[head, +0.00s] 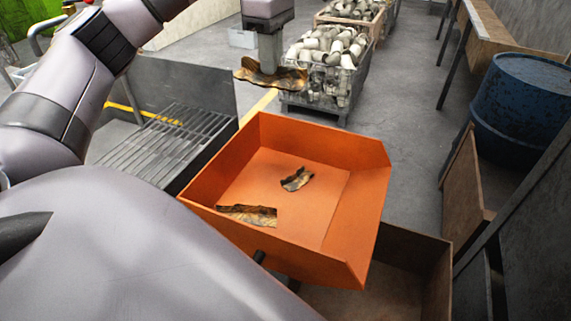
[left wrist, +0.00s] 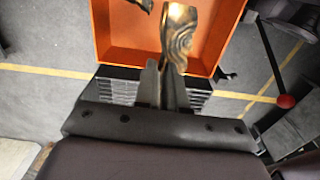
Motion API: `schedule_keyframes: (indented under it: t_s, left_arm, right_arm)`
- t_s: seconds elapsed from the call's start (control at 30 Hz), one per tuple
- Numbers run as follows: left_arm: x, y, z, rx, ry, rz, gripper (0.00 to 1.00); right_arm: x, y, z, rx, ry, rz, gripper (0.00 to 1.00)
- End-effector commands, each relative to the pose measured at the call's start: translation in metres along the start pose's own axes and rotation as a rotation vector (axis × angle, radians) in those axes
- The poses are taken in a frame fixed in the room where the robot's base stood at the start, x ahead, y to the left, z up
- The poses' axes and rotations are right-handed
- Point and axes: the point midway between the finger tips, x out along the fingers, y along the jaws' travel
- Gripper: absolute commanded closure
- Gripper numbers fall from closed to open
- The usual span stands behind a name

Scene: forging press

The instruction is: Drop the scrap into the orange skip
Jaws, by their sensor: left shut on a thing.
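The orange skip (head: 350,220) stands open in the middle of the head view. Two crumpled brown-gold scrap pieces lie on its floor, one near the middle (head: 297,179) and one by the near-left wall (head: 250,215). My left gripper (head: 268,62) is shut on another crumpled scrap piece (head: 289,78), holding it in the air near the skip's far-left corner in the head view. In the left wrist view the gripper fingers (left wrist: 163,88) pinch this scrap (left wrist: 180,38), which overlaps the skip's wall and interior (left wrist: 125,55). My right gripper is not in view.
A slatted metal grate (head: 165,143) adjoins the skip on the left. Wire crates (head: 318,103) of pale cylindrical parts stand behind. A blue drum (head: 520,100) and wooden boxes (head: 465,185) are at the right. Grey floor (head: 405,130) lies clear between.

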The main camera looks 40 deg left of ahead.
Motion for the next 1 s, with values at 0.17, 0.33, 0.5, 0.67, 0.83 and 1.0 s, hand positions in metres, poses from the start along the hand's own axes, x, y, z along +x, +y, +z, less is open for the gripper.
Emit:
schedule_keyframes:
  t_s: [0.17,0.33,0.5,0.67,0.83,1.0]
  left_arm:
    - [0.02,0.0,-0.001,-0.001,0.001,-0.002,1.0]
    - [0.031,0.0,-0.001,-0.001,0.001,0.0,1.0]
    - [0.034,0.0,0.0,0.0,0.0,0.001,1.0]
    - [0.034,0.0,0.0,-0.001,0.0,0.002,1.0]
    - [0.034,0.0,0.0,-0.001,0.0,0.001,0.6]
    - [0.034,0.0,0.0,0.0,0.0,0.001,0.6]
  right_arm:
    - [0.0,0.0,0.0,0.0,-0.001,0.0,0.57]
    - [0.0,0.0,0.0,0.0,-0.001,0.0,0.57]
    - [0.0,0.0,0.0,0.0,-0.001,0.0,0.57]
    - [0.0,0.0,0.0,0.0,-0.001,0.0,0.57]
    - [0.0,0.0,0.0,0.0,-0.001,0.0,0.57]
    - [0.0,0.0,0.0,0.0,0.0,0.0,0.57]
